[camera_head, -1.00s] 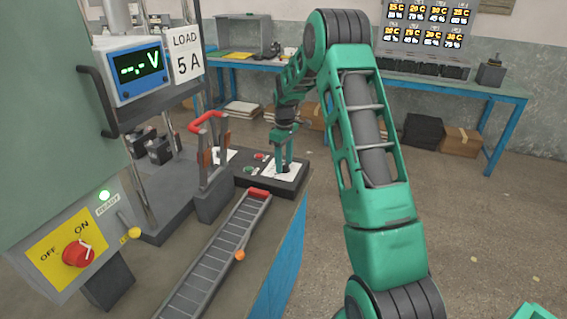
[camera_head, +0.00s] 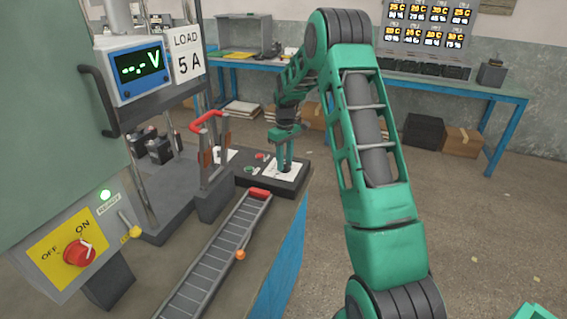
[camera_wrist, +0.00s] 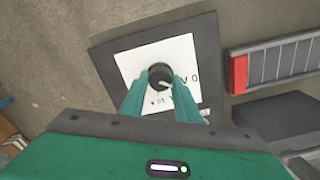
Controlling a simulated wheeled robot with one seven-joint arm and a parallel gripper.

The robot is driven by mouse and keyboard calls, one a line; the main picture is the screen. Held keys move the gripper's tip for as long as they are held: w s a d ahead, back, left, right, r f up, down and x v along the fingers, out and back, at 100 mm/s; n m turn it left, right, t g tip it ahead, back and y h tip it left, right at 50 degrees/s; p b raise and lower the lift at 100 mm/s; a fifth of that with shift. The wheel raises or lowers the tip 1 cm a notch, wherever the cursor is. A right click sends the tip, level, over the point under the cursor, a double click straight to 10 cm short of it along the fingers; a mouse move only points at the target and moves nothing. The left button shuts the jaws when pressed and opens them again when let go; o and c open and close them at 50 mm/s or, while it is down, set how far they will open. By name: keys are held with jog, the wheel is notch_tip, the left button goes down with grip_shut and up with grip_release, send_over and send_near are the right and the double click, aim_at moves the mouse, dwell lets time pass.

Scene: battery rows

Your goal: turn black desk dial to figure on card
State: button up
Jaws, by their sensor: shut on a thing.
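The black dial (camera_wrist: 160,74) sits on a white scale plate (camera_wrist: 136,60) with figures around it, in the wrist view. My gripper (camera_wrist: 159,82) has its two green fingers on either side of the dial, shut on it. In the head view my gripper (camera_head: 284,163) points down onto the dial's plate (camera_head: 274,174) on the dark desk panel (camera_head: 246,181); the dial is hidden there by the fingers. The card "LOAD 5 A" (camera_head: 187,54) hangs beside the voltmeter. The pointer's exact setting is too small to read surely.
A red button (camera_head: 260,156) and a green button (camera_head: 249,170) are on the same panel. A roller track (camera_head: 218,255) with a red end stop lies in front. A stand with a red handle (camera_head: 206,121) rises to the left. The voltmeter (camera_head: 136,70) shows dashes.

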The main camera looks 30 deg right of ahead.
aim_at(285, 163)
jog(key=m, duration=0.6)
jog(key=shift+w+d+r, duration=0.1)
jog(key=shift+d, duration=0.05)
jog(key=shift+m, duration=0.3)
jog(key=o, duration=1)
jog(key=shift+o, duration=0.2)
notch_tip(285, 163, up, 11)
jog(key=shift+f, duration=0.2)
